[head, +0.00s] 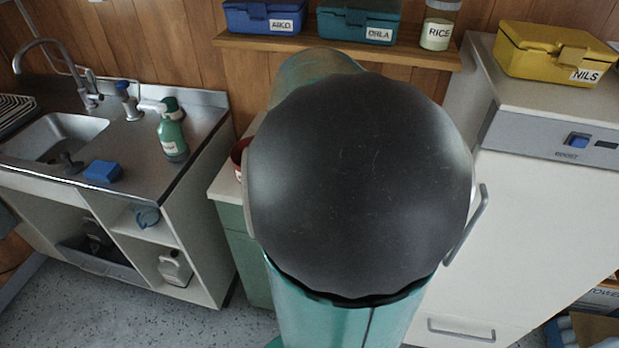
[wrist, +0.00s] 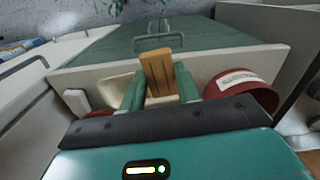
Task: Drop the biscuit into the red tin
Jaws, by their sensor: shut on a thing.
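My gripper (wrist: 158,82) shows in the wrist view, its two green fingers shut on the biscuit (wrist: 156,66), a flat orange-brown slab with dark lines. The biscuit sticks out past the fingertips, over the counter's pale top. The red tin (wrist: 240,86) is round with a white label and stands just right of the gripper in the wrist view; the biscuit is beside it, not over it. In the head view my arm hides most of the red tin (head: 237,158), and the gripper and biscuit are hidden.
A cream dish (wrist: 122,88) sits behind the left finger, with a small white item (wrist: 76,101) left of it. In the head view, a sink unit (head: 190,150) stands left and a white appliance (head: 545,220) right. A shelf (head: 300,44) with boxes runs behind.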

